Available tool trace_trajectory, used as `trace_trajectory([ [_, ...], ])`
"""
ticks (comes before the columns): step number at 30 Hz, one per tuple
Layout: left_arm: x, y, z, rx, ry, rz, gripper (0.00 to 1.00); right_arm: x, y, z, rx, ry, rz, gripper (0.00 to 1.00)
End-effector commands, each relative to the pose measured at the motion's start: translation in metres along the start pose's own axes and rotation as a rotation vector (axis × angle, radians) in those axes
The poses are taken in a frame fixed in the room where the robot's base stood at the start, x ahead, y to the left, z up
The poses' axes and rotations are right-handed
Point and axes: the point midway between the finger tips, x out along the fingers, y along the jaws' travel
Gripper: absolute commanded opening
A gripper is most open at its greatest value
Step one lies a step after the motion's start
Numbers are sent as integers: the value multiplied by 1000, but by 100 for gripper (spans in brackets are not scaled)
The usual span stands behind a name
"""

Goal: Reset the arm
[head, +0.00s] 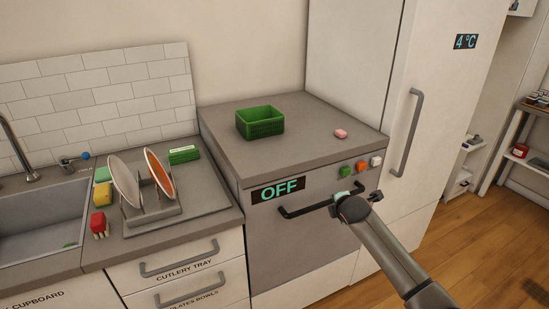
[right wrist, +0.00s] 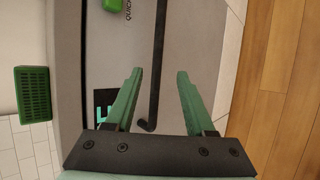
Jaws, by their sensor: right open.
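My right gripper (head: 358,191) reaches in from the lower right in the head view, in front of the oven (head: 290,232). Its two green fingers (right wrist: 160,72) are spread apart in the right wrist view, with nothing gripped. The black oven handle (head: 305,208) runs between the fingers in the right wrist view (right wrist: 157,55). I cannot tell whether they touch it or only overlap it in the picture. The oven door is shut and its display (head: 278,190) reads OFF. My left gripper is not in view.
The fridge handle (head: 407,132) sticks out close behind my right gripper. A dish rack (head: 152,212) with plates stands left, beside the sink (head: 40,222). Wooden floor is free at right.

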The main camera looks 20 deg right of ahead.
Motion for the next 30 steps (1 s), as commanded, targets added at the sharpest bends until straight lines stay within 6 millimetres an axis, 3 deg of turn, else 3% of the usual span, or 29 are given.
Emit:
trace_trajectory([
  [4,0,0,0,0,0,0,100,0,-5,-4,9,8,-1,55],
  [7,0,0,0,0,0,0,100,0,-29,-24,58,42,-10,55],
  [11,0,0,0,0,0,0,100,-9,-88,-71,209,131,-34,55],
  [14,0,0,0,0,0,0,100,-26,-140,-110,376,210,-68,55],
  [18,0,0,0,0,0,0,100,-64,-208,-155,637,303,-141,55],
  [24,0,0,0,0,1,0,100,-134,-286,-198,1042,384,-271,55],
  [30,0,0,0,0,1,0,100,-190,-326,-214,1364,400,-371,55],
])
